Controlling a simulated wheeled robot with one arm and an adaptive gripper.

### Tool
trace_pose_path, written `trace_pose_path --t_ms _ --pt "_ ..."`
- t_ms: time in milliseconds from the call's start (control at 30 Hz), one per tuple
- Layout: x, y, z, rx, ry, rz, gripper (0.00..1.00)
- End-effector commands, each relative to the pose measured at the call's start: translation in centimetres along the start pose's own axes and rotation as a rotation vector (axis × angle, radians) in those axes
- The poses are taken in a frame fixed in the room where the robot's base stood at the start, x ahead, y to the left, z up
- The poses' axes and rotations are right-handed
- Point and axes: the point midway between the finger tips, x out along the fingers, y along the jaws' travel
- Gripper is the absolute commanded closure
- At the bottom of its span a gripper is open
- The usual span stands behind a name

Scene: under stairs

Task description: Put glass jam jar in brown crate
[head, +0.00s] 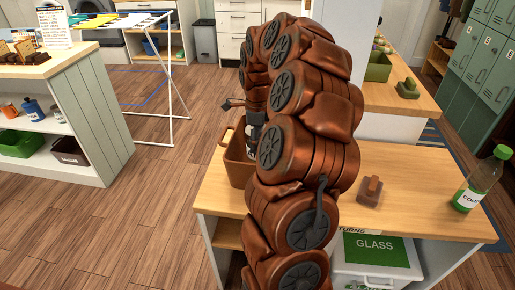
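The brown crate (238,170) stands on the left end of the near wooden counter, its right part hidden behind my arm. My gripper (234,104) is mostly hidden behind my copper-coloured arm. Only a dark part of it shows above the crate, and I cannot tell whether it is open or shut or holds anything. I cannot make out a glass jam jar; it may be hidden behind the arm.
A green-capped bottle (477,180) stands at the counter's right end. A small brown block-like object (370,191) lies left of it. A bin labelled GLASS (375,262) is below. A shelf unit (95,105) stands left, with a drying rack (172,85) behind. Floor between is clear.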

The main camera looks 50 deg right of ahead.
Motion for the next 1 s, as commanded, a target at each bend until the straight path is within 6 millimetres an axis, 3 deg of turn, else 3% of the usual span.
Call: trace_pose_path --t_ms 300,733,767,1000 --pt "3.4 0.0 0.0 -0.002 0.001 0.0 0.91" --pt "4.1 0.0 0.1 -0.002 0.0 -0.002 0.91" --pt "4.0 0.0 0.1 -0.002 0.0 -0.001 0.22" --pt "4.0 0.0 0.1 -0.003 0.0 -0.001 0.0"
